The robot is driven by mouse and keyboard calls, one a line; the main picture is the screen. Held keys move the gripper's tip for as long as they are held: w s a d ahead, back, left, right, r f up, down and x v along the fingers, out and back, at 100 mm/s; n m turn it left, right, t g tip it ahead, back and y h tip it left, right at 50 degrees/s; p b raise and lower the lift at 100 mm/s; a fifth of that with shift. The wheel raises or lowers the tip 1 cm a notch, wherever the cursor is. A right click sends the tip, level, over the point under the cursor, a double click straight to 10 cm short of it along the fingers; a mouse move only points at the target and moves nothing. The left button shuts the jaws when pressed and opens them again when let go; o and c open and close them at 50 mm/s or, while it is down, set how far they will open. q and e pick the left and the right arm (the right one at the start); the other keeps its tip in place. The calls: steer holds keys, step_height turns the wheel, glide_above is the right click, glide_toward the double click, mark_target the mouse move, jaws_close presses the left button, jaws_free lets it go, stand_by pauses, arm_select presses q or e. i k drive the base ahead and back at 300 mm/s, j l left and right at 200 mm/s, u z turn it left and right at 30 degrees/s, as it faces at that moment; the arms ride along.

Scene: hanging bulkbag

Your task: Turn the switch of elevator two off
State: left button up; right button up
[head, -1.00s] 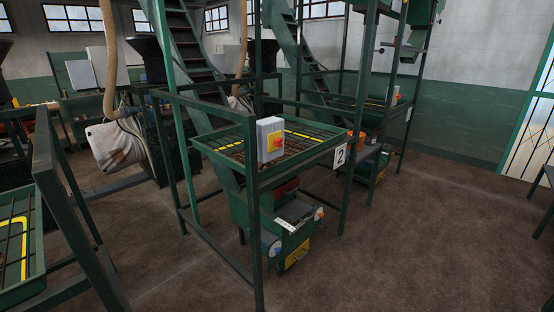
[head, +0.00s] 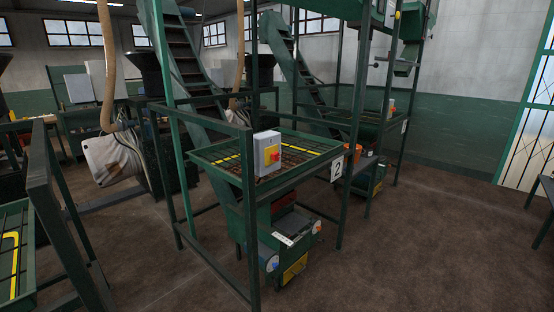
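The elevator with the number 2 sign (head: 337,166) stands in the middle of the head view, a green frame with a grated tray (head: 215,151) on top. Its switch box (head: 262,144) is light grey and sits at the tray's front left, by a frame post. A red rotary knob on a yellow plate (head: 272,155) is on the box's right-facing side. The knob's exact setting is too small to tell. Neither of my grippers is in view.
Another green elevator (head: 386,112) stands behind to the right. A dark railing (head: 62,215) and a grated tray with a yellow bar (head: 14,262) are at the left. A white bulk bag (head: 110,158) hangs at back left. Brown floor (head: 420,240) at the right front is clear.

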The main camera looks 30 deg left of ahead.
mark_target(275, 156)
steer(key=u, duration=1.85)
steer(key=i+l, duration=0.15)
steer(key=i, duration=0.35)
steer(key=i+l, duration=0.2)
steer(key=i, duration=0.3)
steer(key=j+u, duration=0.05)
